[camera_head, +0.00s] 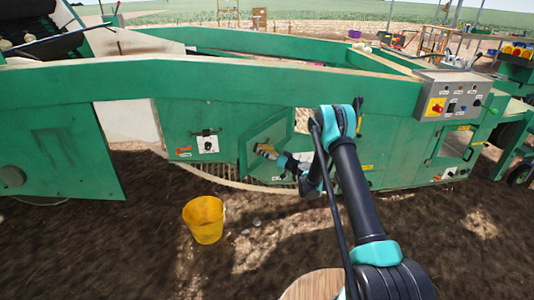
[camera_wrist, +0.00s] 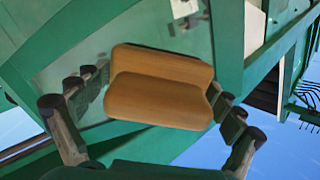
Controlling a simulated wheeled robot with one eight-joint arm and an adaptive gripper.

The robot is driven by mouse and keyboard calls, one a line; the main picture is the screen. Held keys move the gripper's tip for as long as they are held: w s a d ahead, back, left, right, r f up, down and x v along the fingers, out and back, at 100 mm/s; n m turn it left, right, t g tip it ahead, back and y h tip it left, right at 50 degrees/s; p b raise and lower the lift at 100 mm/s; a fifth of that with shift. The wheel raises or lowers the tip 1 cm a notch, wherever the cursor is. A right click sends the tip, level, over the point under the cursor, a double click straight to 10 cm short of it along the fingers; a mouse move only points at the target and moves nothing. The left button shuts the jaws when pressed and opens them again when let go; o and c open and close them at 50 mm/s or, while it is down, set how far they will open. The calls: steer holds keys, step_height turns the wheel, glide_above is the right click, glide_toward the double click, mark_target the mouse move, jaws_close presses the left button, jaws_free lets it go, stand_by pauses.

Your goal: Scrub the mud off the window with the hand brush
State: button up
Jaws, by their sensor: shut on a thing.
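The hand brush has a tan wooden body (camera_wrist: 160,85) and lies between the fingers of my gripper (camera_wrist: 155,98) in the wrist view. My gripper is shut on it. The brush's bristles are hidden. In the head view the brush (camera_head: 266,150) shows small at the end of my gripper (camera_head: 279,157), in front of a tilted green hatch. The window (camera_wrist: 85,50) is a pale greenish pane in a green frame, behind the brush in the wrist view. I cannot tell whether the brush touches the pane. Mud on it is not clearly visible.
A yellow bucket (camera_head: 204,220) stands on the soil left of my arm. The long green machine (camera_head: 230,84) spans the view, with a grey control box (camera_head: 447,96) at right and a latch panel (camera_head: 207,144) left of the hatch. The soil in front is mostly free.

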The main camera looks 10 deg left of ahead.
mark_target(277, 137)
steer(key=shift+x, duration=2.25)
stand_by(0.4)
steer(key=shift+d, duration=0.1)
steer(key=shift+w+d, duration=1)
steer(key=shift+w, duration=0.5)
steer(key=shift+w+d, duration=0.95)
steer(key=shift+w, duration=0.6)
steer(key=shift+w+d, duration=1)
steer(key=shift+w, duration=0.5)
steer(key=shift+w+d, duration=0.65)
steer(key=shift+w, duration=0.15)
steer(key=shift+c, duration=0.9)
steer(key=shift+w+d, duration=0.45)
steer(key=shift+w, duration=0.05)
steer(key=c, duration=0.3)
steer(key=shift+w+d, duration=0.35)
steer(key=shift+s+a, duration=0.1)
